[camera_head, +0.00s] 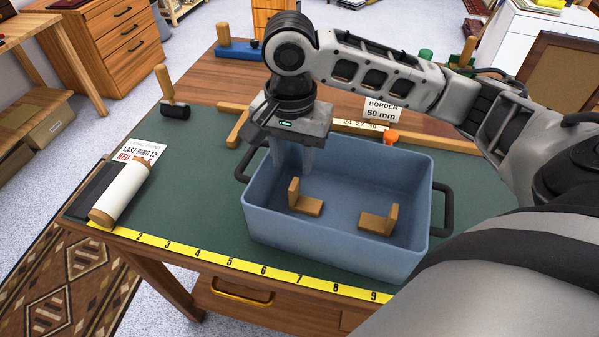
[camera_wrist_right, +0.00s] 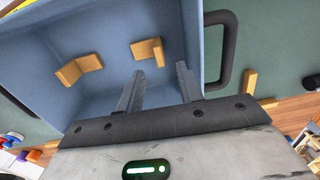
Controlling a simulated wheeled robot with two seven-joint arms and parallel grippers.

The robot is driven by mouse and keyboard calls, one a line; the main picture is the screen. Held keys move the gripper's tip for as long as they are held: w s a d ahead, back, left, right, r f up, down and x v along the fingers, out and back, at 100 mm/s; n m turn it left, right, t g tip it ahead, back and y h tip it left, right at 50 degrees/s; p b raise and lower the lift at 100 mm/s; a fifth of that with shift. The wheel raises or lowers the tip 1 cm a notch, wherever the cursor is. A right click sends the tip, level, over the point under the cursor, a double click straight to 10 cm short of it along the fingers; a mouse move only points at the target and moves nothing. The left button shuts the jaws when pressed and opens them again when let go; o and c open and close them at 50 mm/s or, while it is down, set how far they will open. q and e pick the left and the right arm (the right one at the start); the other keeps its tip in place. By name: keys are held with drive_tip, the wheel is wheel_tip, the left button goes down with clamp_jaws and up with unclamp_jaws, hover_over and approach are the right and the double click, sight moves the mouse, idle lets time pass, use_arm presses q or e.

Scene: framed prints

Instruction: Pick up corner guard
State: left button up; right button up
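Two L-shaped wooden corner guards lie in the blue bin (camera_head: 340,245). The left one (camera_head: 307,205) has its upright leg at its left; the right one (camera_head: 378,222) has its upright leg at its right. In the wrist view, one guard (camera_wrist_right: 148,51) lies just beyond the fingertips and the other (camera_wrist_right: 78,68) farther left. My right gripper (camera_head: 293,170) points down over the bin's back left part. Its two fingers are apart with nothing between them, close to the left guard but not around it. My left gripper is not in view.
The bin's walls and black handles (camera_head: 443,210) surround the guards. A white roll (camera_head: 122,195) lies left on the green mat (camera_head: 200,165). A yellow ruler strip (camera_head: 215,257) runs along the front edge.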

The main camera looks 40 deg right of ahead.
sight(294, 184)
drive_tip(key=shift+s+f, duration=0.1)
drive_tip(key=shift+f, duration=3.5)
clamp_jaws()
